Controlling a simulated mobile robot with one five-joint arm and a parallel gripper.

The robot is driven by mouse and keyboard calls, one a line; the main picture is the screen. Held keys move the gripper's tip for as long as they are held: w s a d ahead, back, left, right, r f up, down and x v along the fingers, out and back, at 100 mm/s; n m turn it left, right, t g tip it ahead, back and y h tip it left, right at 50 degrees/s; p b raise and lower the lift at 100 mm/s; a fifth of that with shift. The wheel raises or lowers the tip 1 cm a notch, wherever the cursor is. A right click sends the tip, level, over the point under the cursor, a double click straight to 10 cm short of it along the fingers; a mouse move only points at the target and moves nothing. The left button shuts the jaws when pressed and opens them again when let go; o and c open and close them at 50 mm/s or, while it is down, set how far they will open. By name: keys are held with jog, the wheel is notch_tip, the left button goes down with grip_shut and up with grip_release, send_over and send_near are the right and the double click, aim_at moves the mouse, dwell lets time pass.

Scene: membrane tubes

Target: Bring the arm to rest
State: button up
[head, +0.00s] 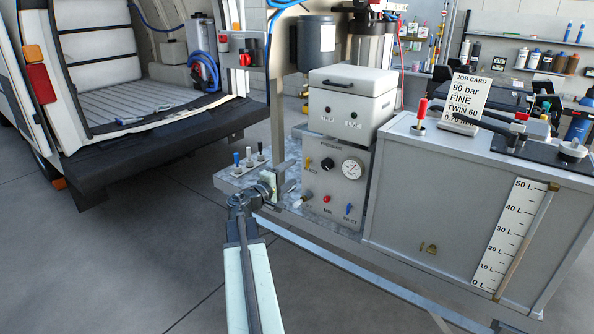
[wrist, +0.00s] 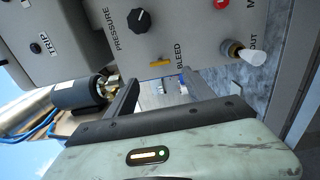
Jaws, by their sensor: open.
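My arm (head: 250,275) reaches up from the bottom of the head view towards the machine. My gripper (head: 268,184) is at the left edge of the grey control panel (head: 333,178), above the small metal shelf. In the wrist view my gripper (wrist: 160,76) has its two dark fingers spread apart, with nothing held between them. The panel's black pressure knob (wrist: 139,20) and yellow bleed lever (wrist: 160,63) show just beyond the fingers. I cannot tell whether a finger touches the panel.
Several small levers (head: 248,157) stand on the shelf near my gripper. A white outlet fitting (wrist: 250,56) sticks out at the right in the wrist view. A grey tank (head: 450,215) with a job card (head: 470,97) stands right. The floor (head: 140,240) at left is clear.

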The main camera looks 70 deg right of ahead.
dwell(0.4)
jog(key=w+a+r+n+t+p, duration=0.1)
jog(key=w+a+n+t+p, duration=0.15)
jog(key=w+a, duration=0.65)
jog(key=w+a+r+n+t+p, duration=0.1)
jog(key=w+a+t, duration=0.3)
jog(key=w, duration=0.8)
jog(key=w+a+f+t+y+p, duration=0.1)
jog(key=w+a+f+y, duration=0.1)
jog(key=w+a, duration=0.6)
jog(key=w+a+f+t+y+p, duration=0.1)
jog(key=w+a+f+y+p, duration=0.15)
jog(key=a, duration=0.85)
jog(key=w+a+f+y+p, duration=0.1)
jog(key=a+f+y, duration=0.2)
jog(key=a, duration=0.8)
jog(key=w+a+f+y, duration=0.15)
jog(key=a+f, duration=0.25)
jog(key=a, duration=0.6)
jog(key=s+a+f+g+y, duration=0.2)
jog(key=s+a+f+y, duration=0.1)
jog(key=a, duration=0.6)
jog(key=s+a+f+g+y, duration=0.2)
jog(key=s+a+y, duration=0.3)
jog(key=s+a, duration=0.2)
jog(key=a, duration=0.2)
jog(key=shift+a+f+m, duration=0.3)
jog(key=shift+f+m, duration=0.05)
jog(key=shift+f, duration=0.05)
